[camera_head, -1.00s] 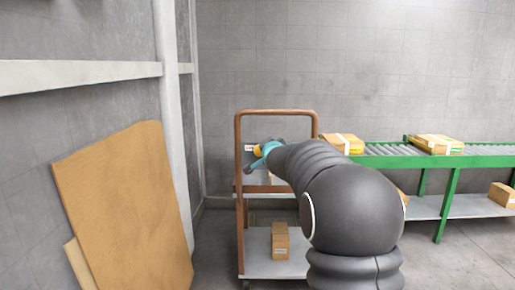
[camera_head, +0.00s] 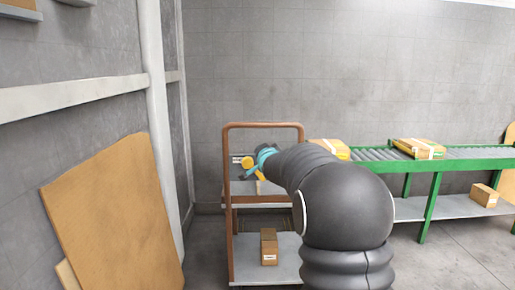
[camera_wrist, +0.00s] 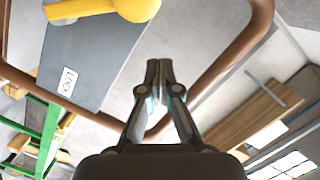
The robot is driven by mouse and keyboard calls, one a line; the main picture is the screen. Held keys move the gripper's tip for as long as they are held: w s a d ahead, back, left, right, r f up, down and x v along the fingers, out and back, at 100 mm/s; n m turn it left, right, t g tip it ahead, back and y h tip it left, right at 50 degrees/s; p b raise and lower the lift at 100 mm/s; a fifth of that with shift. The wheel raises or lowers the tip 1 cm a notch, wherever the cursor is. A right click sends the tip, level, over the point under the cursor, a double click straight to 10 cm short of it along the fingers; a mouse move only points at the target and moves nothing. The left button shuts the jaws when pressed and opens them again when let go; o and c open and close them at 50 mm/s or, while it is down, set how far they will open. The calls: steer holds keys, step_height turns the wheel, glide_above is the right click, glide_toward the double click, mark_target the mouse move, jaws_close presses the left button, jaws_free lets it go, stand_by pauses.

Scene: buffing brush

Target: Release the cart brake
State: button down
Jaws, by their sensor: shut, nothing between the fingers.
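The cart (camera_head: 229,206) has a brown tube frame and stands ahead of me, left of my arm. A yellow brake lever (camera_head: 248,164) is on its grey panel, partly behind my gripper in the head view. In the wrist view the lever (camera_wrist: 105,9) lies along the top left edge, cut off by the frame, with a rounded end. A white LOCK label (camera_wrist: 67,80) is on the grey panel (camera_wrist: 105,55) below it. My gripper (camera_wrist: 159,64) is shut and empty, its tips apart from the lever, to its lower right, in front of the brown tube (camera_wrist: 225,62).
A cardboard box (camera_head: 269,246) sits on the cart's lower shelf. A green roller conveyor (camera_head: 460,164) with boxes runs to the right, behind my arm. A large brown board (camera_head: 115,215) leans on the left wall. Bare floor lies between board and cart.

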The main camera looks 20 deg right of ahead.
steer(key=s+a+r+b, duration=0.1)
steer(key=s, duration=0.9)
steer(key=shift+a+r, duration=0.35)
steer(key=shift+r, duration=0.05)
steer(key=s+f+n+g, duration=0.65)
steer(key=s+f, duration=0.35)
steer(key=f, duration=0.4)
steer(key=s+a+f+n+g+y, duration=0.1)
steer(key=s+a, duration=0.3)
steer(key=s, duration=0.6)
steer(key=s+a+f+n+g, duration=0.1)
steer(key=s+a, duration=0.4)
steer(key=s, duration=0.5)
steer(key=s+a+f+n+g+y, duration=0.1)
steer(key=s+a+n, duration=0.3)
steer(key=s, duration=0.6)
steer(key=shift+s+a+g+y, duration=0.3)
steer(key=shift+s+a+g, duration=0.05)
steer(key=shift+g, duration=0.4)
